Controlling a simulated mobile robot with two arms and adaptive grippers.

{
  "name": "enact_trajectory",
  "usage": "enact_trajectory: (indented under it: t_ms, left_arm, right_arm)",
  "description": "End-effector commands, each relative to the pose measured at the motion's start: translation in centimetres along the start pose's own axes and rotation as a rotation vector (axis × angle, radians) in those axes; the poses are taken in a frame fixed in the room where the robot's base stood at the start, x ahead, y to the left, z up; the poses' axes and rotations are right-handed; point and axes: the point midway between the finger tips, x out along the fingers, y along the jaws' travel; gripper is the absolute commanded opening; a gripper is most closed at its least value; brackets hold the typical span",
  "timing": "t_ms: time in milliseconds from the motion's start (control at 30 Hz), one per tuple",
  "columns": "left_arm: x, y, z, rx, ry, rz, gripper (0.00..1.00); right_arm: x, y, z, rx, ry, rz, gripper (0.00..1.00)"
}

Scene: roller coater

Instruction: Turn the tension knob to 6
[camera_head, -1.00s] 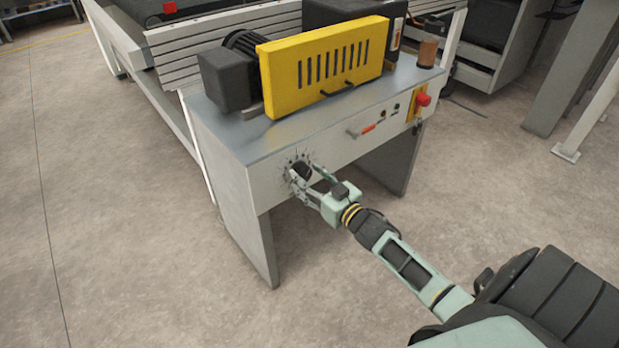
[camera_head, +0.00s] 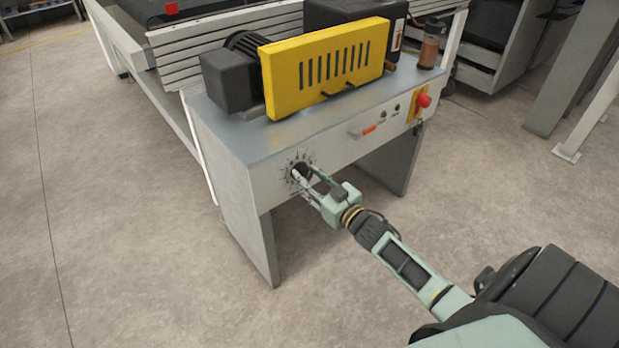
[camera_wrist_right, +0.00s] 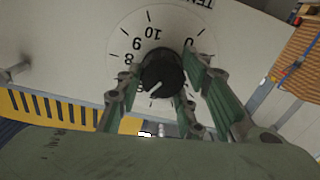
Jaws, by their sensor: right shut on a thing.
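The black round tension knob (camera_wrist_right: 163,70) sits on a white dial plate (camera_wrist_right: 112,45) in the right wrist view. The numbers 8, 9, 10 and 0 show around it; other numbers are hidden behind the fingers. A white pointer mark on the knob points to the lower left in that view, and the number it faces is hidden. My right gripper (camera_head: 304,178) is shut on the knob, one finger on each side. The knob (camera_head: 301,170) is partly covered by the fingers in the head view. My left gripper is not in view.
The knob is on the front panel of a grey machine table (camera_head: 262,150). A yellow slotted guard (camera_head: 325,65) and a dark motor (camera_head: 230,80) stand on top. A red emergency button (camera_head: 423,100) and an orange-tipped lever (camera_head: 367,129) are farther right. The floor in front is clear.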

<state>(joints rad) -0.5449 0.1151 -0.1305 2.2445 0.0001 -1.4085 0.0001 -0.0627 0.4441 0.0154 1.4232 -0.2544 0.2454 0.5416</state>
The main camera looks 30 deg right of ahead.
Motion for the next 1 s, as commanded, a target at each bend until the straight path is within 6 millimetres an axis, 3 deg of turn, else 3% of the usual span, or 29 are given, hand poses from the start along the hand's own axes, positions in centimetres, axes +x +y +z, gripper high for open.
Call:
enact_trajectory:
  t_ms: [67,100,267,667,1000]
  left_arm:
    - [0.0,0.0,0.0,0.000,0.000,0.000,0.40]
    - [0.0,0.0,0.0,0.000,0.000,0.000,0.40]
    - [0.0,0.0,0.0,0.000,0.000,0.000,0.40]
    - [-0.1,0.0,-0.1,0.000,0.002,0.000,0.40]
    - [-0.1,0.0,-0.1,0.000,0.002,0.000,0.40]
  right_arm:
    - [0.1,0.5,-0.1,-0.001,0.001,0.008,0.08]
    - [0.1,0.5,-0.1,-0.001,0.001,0.008,0.36]
    - [0.0,0.4,-0.1,0.000,0.001,0.007,0.50]
    - [-0.7,0.2,0.0,0.001,-0.001,0.003,0.50]
    - [-7.2,0.2,0.1,0.001,-0.002,0.003,0.50]
